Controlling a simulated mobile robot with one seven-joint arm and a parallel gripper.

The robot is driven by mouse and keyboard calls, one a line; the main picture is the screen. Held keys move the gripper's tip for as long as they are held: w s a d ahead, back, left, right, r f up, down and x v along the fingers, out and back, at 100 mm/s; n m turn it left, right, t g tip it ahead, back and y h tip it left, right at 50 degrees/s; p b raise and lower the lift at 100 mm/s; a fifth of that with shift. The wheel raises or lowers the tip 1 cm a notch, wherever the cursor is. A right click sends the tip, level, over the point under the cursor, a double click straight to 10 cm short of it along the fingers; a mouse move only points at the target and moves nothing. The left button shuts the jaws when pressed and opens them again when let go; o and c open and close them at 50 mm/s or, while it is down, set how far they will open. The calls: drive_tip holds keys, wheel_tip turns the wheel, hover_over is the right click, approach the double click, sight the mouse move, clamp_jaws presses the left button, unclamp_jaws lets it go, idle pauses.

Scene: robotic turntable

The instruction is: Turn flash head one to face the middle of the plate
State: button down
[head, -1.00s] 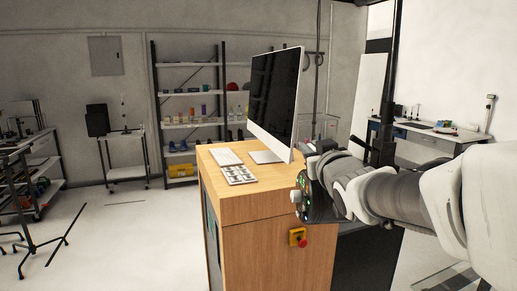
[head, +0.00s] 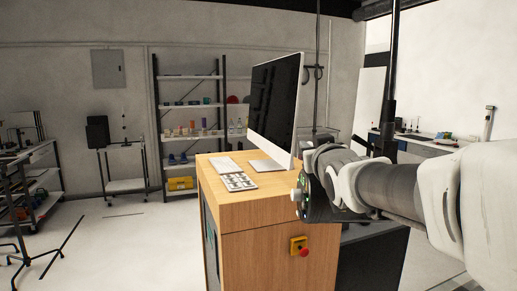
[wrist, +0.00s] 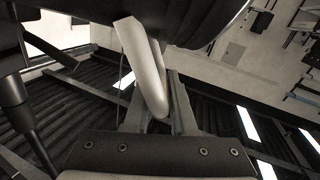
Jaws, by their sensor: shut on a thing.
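In the wrist view, my gripper (wrist: 157,112) has its two grey fingers on either side of a pale, rounded bar (wrist: 143,62). They are shut on it. The bar runs up to a large dark body (wrist: 205,18) at the top edge; this may be a flash head, but its number and facing cannot be told. In the head view my arm reaches in from the right and its wrist is near the monitor's right side; the fingers are hidden there. The plate is not visible in either view.
A wooden cabinet (head: 258,250) with a monitor (head: 274,98), a keyboard (head: 224,167) and a red stop button (head: 303,252) stands left of my arm. A dark pole (head: 391,70) rises behind the arm. Shelves (head: 190,105) line the back wall. Floor at left is partly clear.

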drive_tip(key=shift+w+f+m+h+b, duration=0.25)
drive_tip(key=shift+w+h+b, duration=0.2)
drive_tip(key=shift+b, duration=1.15)
drive_tip(key=shift+a+r+h+b, duration=0.1)
drive_tip(key=shift+r+h+b, duration=0.15)
drive_tip(key=shift+b, duration=0.6)
drive_tip(key=shift+w+r+p, duration=0.1)
drive_tip(key=shift+w+p, duration=0.1)
drive_tip(key=shift+p, duration=0.45)
drive_tip(key=shift+w+m+h+p, duration=0.4)
drive_tip(key=shift+w+m+p, duration=0.1)
drive_tip(key=shift+p, duration=0.75)
drive_tip(key=shift+f, duration=0.2)
drive_tip(key=shift+w+r+m+h+p, duration=0.2)
drive_tip(key=shift+w+h+p, duration=0.3)
drive_tip(key=shift+p, duration=1.4)
drive_tip(key=shift+w+f+p, duration=0.1)
drive_tip(key=shift+f+p, duration=0.15)
drive_tip(key=shift+p, duration=0.1)
drive_tip(key=shift+r+m+h, duration=0.1)
drive_tip(key=shift+m+h, duration=0.15)
drive_tip(key=shift+h, duration=0.05)
